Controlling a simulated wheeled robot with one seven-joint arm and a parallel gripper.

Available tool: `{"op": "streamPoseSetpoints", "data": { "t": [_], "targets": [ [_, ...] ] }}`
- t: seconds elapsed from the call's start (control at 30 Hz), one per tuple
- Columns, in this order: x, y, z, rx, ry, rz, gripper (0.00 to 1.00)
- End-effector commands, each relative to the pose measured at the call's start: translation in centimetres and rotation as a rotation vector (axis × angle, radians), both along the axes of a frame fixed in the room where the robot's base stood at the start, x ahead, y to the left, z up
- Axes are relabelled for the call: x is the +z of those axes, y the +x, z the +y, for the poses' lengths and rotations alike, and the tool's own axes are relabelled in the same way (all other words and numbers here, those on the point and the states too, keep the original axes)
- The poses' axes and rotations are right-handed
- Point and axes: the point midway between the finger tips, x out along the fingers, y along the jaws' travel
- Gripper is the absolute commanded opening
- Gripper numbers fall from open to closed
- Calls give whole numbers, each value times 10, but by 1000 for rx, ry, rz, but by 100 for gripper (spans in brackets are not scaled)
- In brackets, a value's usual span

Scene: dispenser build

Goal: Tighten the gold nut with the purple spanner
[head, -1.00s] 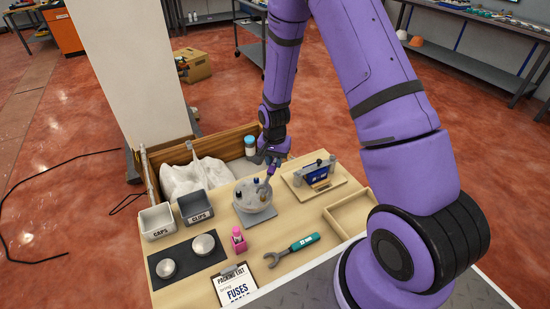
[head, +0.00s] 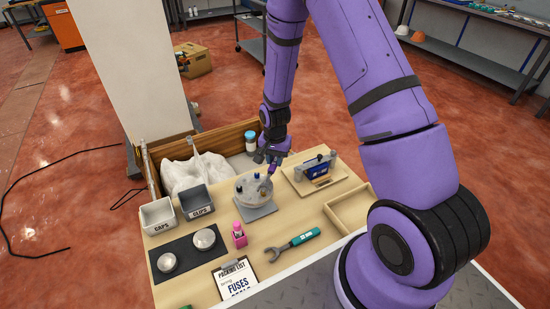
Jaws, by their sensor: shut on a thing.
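My gripper (head: 268,158) is shut on the purple spanner (head: 271,170) above the back right of a round pale disc (head: 252,195) on a grey base plate. The spanner slants down to the left, and its grey head is at the disc's right side. The gold nut is at or under the spanner head, too small and covered to make out clearly. I cannot tell whether the head is around the nut or beside it. Dark and blue-topped posts (head: 239,189) stand on the disc.
A teal-handled spanner (head: 302,238) lies in front of the disc, near a pink bottle (head: 239,235). Bins marked CAPS (head: 158,218) and CLIPS (head: 197,204) stand left. A blue device (head: 317,170) on a board and an empty wooden tray (head: 338,218) are right.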

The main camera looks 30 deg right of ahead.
Motion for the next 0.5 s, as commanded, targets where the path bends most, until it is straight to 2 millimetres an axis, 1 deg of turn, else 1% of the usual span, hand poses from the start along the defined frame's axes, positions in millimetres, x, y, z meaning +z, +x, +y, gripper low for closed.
{"op": "streamPoseSetpoints", "data": {
  "t": [0.5],
  "targets": [
    [-9,0,0,0,0,0,0]
  ]
}}
